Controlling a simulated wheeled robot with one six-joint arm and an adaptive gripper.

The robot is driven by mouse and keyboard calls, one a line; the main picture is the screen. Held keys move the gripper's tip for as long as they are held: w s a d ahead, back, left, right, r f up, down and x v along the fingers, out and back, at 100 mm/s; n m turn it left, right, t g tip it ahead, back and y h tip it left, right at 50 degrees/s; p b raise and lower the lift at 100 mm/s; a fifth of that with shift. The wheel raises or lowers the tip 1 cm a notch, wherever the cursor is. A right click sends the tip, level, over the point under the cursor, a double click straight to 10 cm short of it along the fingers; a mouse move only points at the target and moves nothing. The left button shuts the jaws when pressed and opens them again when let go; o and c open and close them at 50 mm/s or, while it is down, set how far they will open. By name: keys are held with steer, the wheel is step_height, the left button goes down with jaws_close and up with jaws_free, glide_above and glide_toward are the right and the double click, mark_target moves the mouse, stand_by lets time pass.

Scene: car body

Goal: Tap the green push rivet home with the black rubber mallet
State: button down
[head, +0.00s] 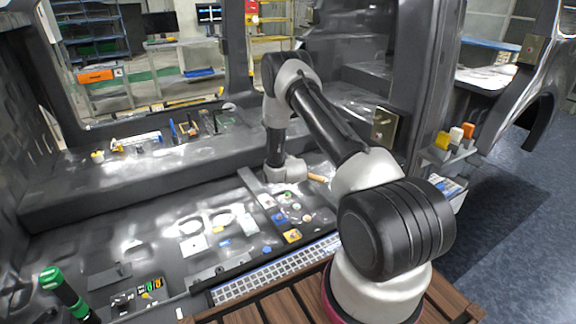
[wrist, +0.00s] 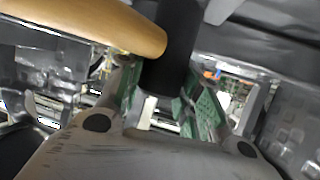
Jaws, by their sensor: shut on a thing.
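The mallet's black head (wrist: 172,50) stands between the green-padded fingers of my gripper (wrist: 168,100) in the wrist view. My gripper is shut on it. The mallet's tan wooden handle (wrist: 85,25) runs off to the upper left in that view. In the head view, the handle's end (head: 318,178) pokes out to the right of my wrist, which hides the mallet head and the fingers. A small green spot (head: 287,195) shows on the floor panel just below my wrist. It may be the green push rivet, but it is too small to tell. No rivet is clear in the wrist view.
Small blue and yellow parts, including a yellow block (head: 292,236), lie on the dark car floor. A green-capped black tool (head: 62,290) is at the lower left. More tools lie along the back sill (head: 60,190). A dark pillar (head: 425,70) rises to the right of my arm.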

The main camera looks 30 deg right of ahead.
steer(key=shift+h, duration=0.3)
steer(key=shift+w+d+f, duration=0.2)
steer(key=shift+d+f, duration=0.6)
steer(key=shift+f, duration=1)
steer(key=shift+w+d+f, duration=0.25)
steer(key=shift+d+f, duration=0.55)
steer(key=shift+f, duration=1.05)
steer(key=shift+w+d+f, duration=0.2)
steer(key=shift+d+f, duration=0.6)
steer(key=shift+f, duration=1)
steer(key=shift+r, duration=1.05)
